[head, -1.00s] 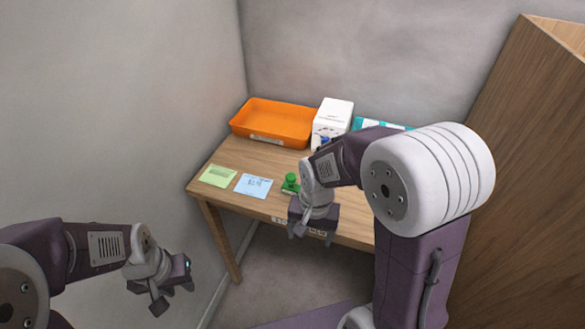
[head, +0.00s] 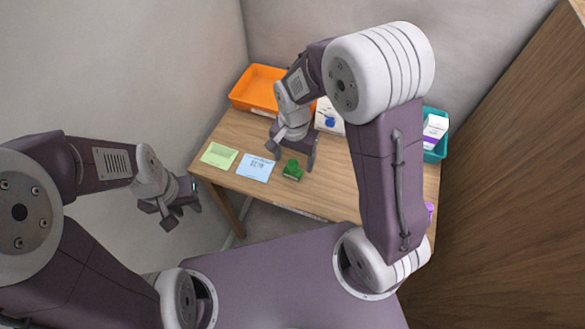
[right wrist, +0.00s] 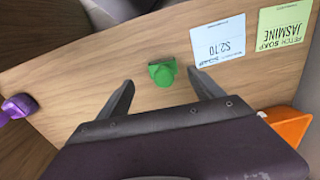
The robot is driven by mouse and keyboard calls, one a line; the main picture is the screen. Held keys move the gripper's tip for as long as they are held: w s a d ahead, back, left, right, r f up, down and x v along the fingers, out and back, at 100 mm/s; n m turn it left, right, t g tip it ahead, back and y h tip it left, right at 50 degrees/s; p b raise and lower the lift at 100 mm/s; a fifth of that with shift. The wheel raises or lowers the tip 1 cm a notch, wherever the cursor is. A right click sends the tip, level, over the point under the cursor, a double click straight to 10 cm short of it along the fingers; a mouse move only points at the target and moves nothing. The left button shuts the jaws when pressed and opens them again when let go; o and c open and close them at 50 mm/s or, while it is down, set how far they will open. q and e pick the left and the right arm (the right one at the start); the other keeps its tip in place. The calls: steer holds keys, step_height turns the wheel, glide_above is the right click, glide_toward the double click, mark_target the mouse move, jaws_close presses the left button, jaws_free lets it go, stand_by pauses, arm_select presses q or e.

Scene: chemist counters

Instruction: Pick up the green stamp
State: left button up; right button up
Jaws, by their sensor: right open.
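The green stamp (head: 292,170) stands on the wooden table near its front edge, right of the blue card. In the right wrist view the stamp (right wrist: 162,73) shows between and just beyond the two fingertips. My right gripper (head: 293,158) is open and empty above the table, close to the stamp; the right wrist view shows its spread fingers (right wrist: 162,82) with no visible contact. My left gripper (head: 181,206) hangs left of the table, its fingers apart and empty.
A blue price card (head: 256,168) and a green note (head: 219,156) lie left of the stamp. An orange tray (head: 252,88), a white box (head: 328,116) and a teal bin (head: 437,148) stand behind. A wooden panel (head: 510,170) borders the right.

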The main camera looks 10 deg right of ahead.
mark_target(293, 162)
steer(key=shift+w+d+f, duration=0.25)
steer(key=shift+w+f, duration=0.3)
steer(key=shift+f, duration=0.2)
steer(key=f, duration=0.4)
steer(key=shift+s+a+f, duration=0.35)
steer(key=shift+w+d+f, duration=0.1)
steer(key=shift+w+f, duration=0.05)
steer(key=shift+w, duration=0.05)
steer(key=c, duration=1.5)
steer(key=shift+r, duration=0.5)
steer(key=r, duration=0.2)
steer(key=d+r, duration=0.1)
steer(key=r, duration=0.1)
steer(key=shift+s, duration=0.15)
steer(key=s+d+r, duration=0.3)
steer(key=d+r, duration=0.3)
steer(key=d, duration=0.4)
steer(key=shift+s, duration=0.4)
